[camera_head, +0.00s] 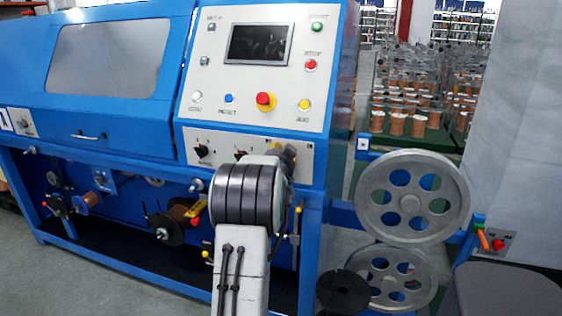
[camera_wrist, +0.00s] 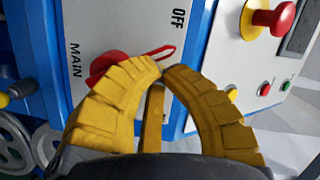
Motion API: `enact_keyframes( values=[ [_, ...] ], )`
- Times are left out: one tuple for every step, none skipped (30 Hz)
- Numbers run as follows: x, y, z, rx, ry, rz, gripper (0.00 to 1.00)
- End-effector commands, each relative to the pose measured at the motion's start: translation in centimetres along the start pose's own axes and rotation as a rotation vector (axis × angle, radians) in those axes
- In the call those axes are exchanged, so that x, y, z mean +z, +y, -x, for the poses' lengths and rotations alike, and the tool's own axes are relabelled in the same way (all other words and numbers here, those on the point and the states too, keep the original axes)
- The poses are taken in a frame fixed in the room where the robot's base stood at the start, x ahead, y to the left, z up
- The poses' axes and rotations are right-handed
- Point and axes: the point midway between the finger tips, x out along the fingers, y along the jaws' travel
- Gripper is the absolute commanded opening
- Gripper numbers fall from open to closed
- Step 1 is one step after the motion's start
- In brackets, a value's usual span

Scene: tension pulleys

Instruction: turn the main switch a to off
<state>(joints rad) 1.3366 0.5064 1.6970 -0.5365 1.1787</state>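The main switch is a red rotary knob (camera_wrist: 106,64) on a white panel in the wrist view, with the words MAIN and OFF printed beside it. A thin red pointed part extends from it toward the OFF side. My gripper (camera_wrist: 162,69) has ribbed yellow fingers with their tips together in front of the knob and pointer. The left finger covers part of the knob. I see nothing held between the tips; contact with the switch cannot be told. In the head view my gripper (camera_head: 287,152) is mostly hidden behind my arm at the lower panel, and the switch is hidden.
A red emergency button (camera_wrist: 272,18) on a yellow base stands out from the neighbouring panel. The blue machine's control panel (camera_head: 215,90) has several buttons and a screen. Grey pulley wheels (camera_head: 413,197) stand to the right. Grey floor shows at lower left.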

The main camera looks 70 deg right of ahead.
Motion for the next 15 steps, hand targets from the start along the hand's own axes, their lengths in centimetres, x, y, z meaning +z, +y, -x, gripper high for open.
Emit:
enact_keyframes(
  values=[
    [0.16,0.42,-0.05,-0.003,0.001,0.000,0.00],
    [0.15,0.40,-0.04,-0.003,0.001,0.000,0.00],
    [0.13,0.33,-0.04,-0.003,0.002,0.000,0.00],
    [0.10,0.28,-0.03,-0.004,0.002,0.000,0.00],
    [0.09,0.23,-0.03,-0.003,0.001,0.000,0.00],
    [0.07,0.18,-0.02,-0.003,0.001,0.000,0.00],
    [0.05,0.15,-0.01,-0.002,0.001,0.000,0.00],
    [0.03,0.12,-0.01,-0.002,0.001,0.000,0.00],
    [0.02,0.08,-0.01,-0.002,0.001,0.000,0.00],
    [0.01,0.05,0.00,-0.002,0.001,0.000,0.00],
    [0.00,0.03,0.00,-0.002,0.001,0.000,0.00],
    [0.00,0.02,0.00,-0.001,0.001,0.000,0.00],
    [0.00,0.02,0.00,-0.001,0.001,0.000,0.00],
    [0.00,0.03,0.00,-0.001,0.001,0.000,0.00],
    [0.00,0.03,0.00,-0.001,0.001,0.000,0.00]
  ],
)
